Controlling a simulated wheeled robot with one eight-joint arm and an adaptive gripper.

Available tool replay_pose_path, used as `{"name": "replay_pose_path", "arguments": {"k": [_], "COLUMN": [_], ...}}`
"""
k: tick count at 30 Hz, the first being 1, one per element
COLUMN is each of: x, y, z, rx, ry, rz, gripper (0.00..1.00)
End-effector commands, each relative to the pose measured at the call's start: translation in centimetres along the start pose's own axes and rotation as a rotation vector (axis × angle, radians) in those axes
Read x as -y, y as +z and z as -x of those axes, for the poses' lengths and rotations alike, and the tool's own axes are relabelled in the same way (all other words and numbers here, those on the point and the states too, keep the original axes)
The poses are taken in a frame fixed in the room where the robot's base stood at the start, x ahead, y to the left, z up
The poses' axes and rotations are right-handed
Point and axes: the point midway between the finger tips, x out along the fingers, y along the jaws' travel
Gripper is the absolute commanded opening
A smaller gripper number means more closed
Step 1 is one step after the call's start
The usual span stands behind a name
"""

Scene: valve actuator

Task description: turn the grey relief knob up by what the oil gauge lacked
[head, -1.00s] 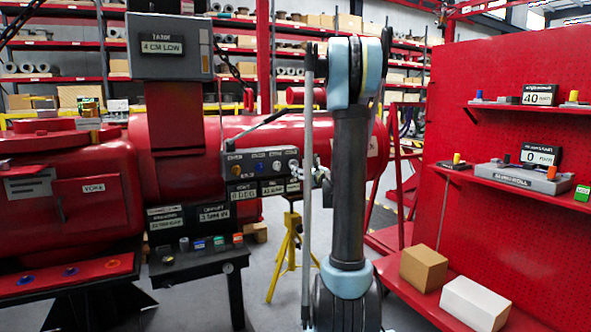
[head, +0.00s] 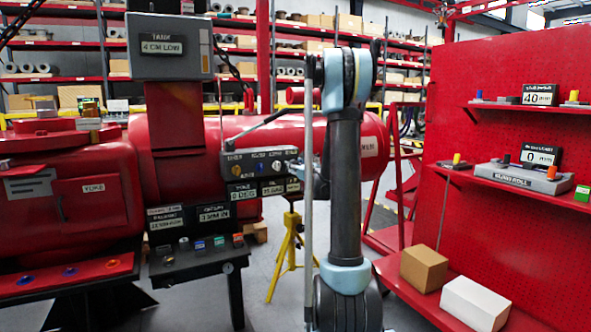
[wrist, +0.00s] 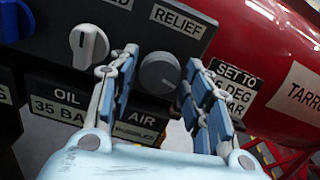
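The grey relief knob (wrist: 160,71) sits under the RELIEF label (wrist: 178,20) on a dark panel in the wrist view. My gripper (wrist: 152,76) is open, with one finger on each side of the knob. Gaps show between the fingers and the knob, and nothing is held. The oil gauge (wrist: 58,107) at lower left reads 35 BA, its end hidden by a finger.
A white knob (wrist: 89,45) is left of the left finger. A sign (wrist: 236,83) reading SET TO, partly hidden, is to the right. The tank display (head: 176,48) reads 4 CM LOW. A red shelf unit (head: 520,200) with boxes stands right of my arm.

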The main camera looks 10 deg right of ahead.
Motion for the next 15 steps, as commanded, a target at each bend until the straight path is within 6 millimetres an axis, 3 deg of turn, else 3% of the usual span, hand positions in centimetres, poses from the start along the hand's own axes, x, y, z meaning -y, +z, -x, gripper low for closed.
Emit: {"name": "replay_pose_path", "arguments": {"k": [1, 3, 15], "x": [0.01, 0.01, 0.02], "y": [0.00, 0.00, 0.00], "z": [0.01, 0.01, 0.01], "rx": [0.000, 0.000, 0.000], "ry": [0.000, 0.000, 0.000], "rz": [0.000, 0.000, 0.067], "gripper": [0.25, 0.12, 0.12]}}
